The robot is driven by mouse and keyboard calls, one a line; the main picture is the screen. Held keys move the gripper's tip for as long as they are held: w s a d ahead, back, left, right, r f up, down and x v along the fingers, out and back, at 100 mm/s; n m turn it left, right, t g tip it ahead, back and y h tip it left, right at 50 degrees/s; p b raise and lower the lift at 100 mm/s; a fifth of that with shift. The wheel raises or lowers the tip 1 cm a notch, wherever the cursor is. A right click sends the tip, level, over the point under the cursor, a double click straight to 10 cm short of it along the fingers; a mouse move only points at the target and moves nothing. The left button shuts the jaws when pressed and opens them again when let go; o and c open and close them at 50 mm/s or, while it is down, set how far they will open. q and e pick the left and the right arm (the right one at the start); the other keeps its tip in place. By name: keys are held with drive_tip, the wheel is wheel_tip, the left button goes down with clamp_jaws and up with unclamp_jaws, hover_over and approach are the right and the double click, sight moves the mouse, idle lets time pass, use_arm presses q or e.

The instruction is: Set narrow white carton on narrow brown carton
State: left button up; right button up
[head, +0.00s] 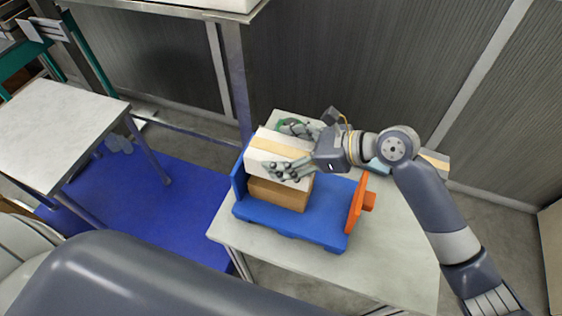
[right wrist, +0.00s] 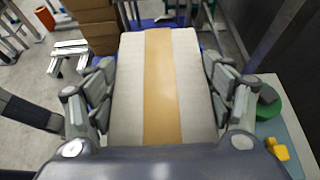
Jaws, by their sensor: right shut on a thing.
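The narrow white carton (head: 262,154) has a tan tape stripe along its top. My right gripper (head: 297,150) is shut on it, one finger along each long side. In the right wrist view the white carton (right wrist: 190,95) fills the space between the fingers (right wrist: 160,95). The narrow brown carton (head: 279,196) is directly under the white one, on a blue stand (head: 310,226). The two look level and lined up; I cannot tell whether they touch. The brown carton's top is hidden. My left gripper is not in view.
The blue stand has an orange end piece (head: 356,204) at its right and sits on a pale table (head: 402,245). A green round object (right wrist: 272,102) and a yellow piece (right wrist: 280,151) lie close beside the right gripper. Another pale table (head: 62,128) stands at left.

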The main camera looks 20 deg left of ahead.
drive_tip(key=shift+a+f, duration=0.1)
drive_tip(key=shift+f, duration=0.75)
drive_tip(key=shift+a+f, duration=0.2)
drive_tip(key=shift+f, duration=0.95)
drive_tip(key=shift+d+f, duration=0.1)
drive_tip(key=shift+f, duration=0.1)
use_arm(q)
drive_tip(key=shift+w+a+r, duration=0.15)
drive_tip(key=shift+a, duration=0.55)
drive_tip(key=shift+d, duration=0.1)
use_arm(e)
drive_tip(key=shift+f, duration=0.1)
drive_tip(key=o, duration=1.3)
drive_tip(key=shift+f, duration=0.1)
drive_tip(key=shift+o, duration=0.8)
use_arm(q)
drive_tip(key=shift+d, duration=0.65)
